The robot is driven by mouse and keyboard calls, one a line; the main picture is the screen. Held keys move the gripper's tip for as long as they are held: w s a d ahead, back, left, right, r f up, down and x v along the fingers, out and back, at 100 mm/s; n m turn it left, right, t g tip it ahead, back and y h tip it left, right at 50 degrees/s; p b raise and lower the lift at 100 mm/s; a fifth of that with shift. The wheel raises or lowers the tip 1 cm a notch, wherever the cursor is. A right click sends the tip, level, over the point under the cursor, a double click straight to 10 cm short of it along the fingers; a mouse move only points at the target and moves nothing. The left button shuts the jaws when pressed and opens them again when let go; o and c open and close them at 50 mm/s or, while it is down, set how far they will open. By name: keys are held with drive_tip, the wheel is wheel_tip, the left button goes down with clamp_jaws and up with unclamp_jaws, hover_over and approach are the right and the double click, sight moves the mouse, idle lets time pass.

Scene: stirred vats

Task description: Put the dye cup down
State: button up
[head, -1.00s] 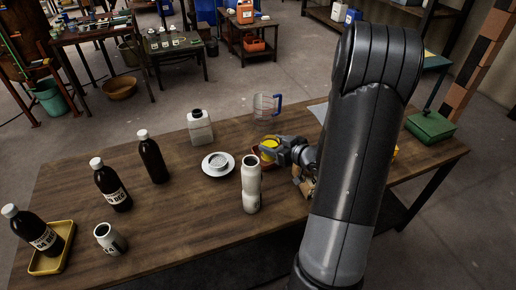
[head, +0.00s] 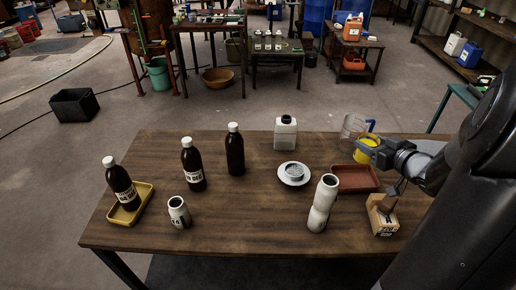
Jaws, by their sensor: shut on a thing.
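My gripper (head: 367,148) is at the right of the head view, shut on a small yellow cup (head: 362,160), which I take to be the dye cup. The gripper comes in from the right and hides part of the cup. The cup shows in front of the clear beaker and over the back right edge of the reddish-brown tray (head: 345,182). I cannot tell exactly how high it is above the table or whether it touches anything. The tray looks empty where it shows.
The beaker with a blue handle (head: 350,128) stands behind. Dark bottles (head: 235,152) stand left. The table's front middle (head: 250,225) is bare.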

drive_tip(key=w+a+r, duration=0.1)
drive_tip(key=w+a, duration=0.4)
drive_tip(key=w, duration=0.4)
drive_tip(key=w+a+r, duration=0.1)
drive_tip(key=w+a, duration=0.4)
drive_tip(key=w, duration=0.3)
drive_tip(key=w+a+f, duration=0.1)
drive_tip(key=w+a, duration=0.4)
drive_tip(key=a, duration=0.6)
drive_tip(key=w+a+f, duration=0.1)
drive_tip(key=w+a, duration=0.5)
drive_tip(key=a, duration=0.5)
drive_tip(key=shift+a+f, duration=0.15)
drive_tip(key=shift+f, duration=10.5)
